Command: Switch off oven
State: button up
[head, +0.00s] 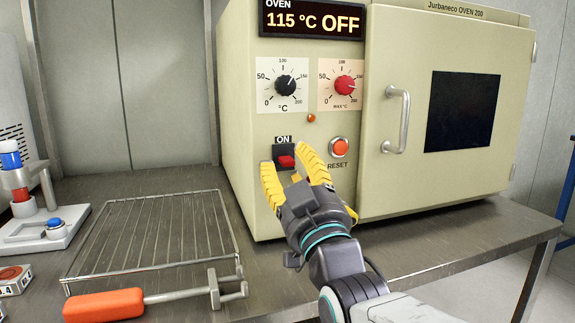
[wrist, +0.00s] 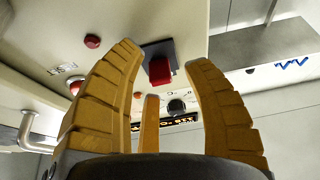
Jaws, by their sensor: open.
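The cream oven (head: 350,195) stands on the metal table, its door closed. Its display (head: 312,20) reads 115 °C OFF. The red rocker switch (head: 287,161), on a dark plate under the label ON, is on the lower left of the front panel. It also shows in the wrist view (wrist: 160,71), between and beyond my fingertips. My gripper (head: 293,168) has yellow ribbed fingers, which are open and empty, right in front of the switch. I cannot tell whether a finger touches it. The yellow fingers also show in the wrist view (wrist: 163,60).
A red-lit RESET button (head: 339,147) is just right of my gripper. Black (head: 285,85) and red (head: 345,85) dials sit above. The door handle (head: 398,120) juts out at right. A wire rack (head: 155,232) and an orange-handled tool (head: 105,304) lie at left on the table.

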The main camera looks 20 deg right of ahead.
jog(key=shift+o, duration=0.2)
grip_shut()
dwell(0.3)
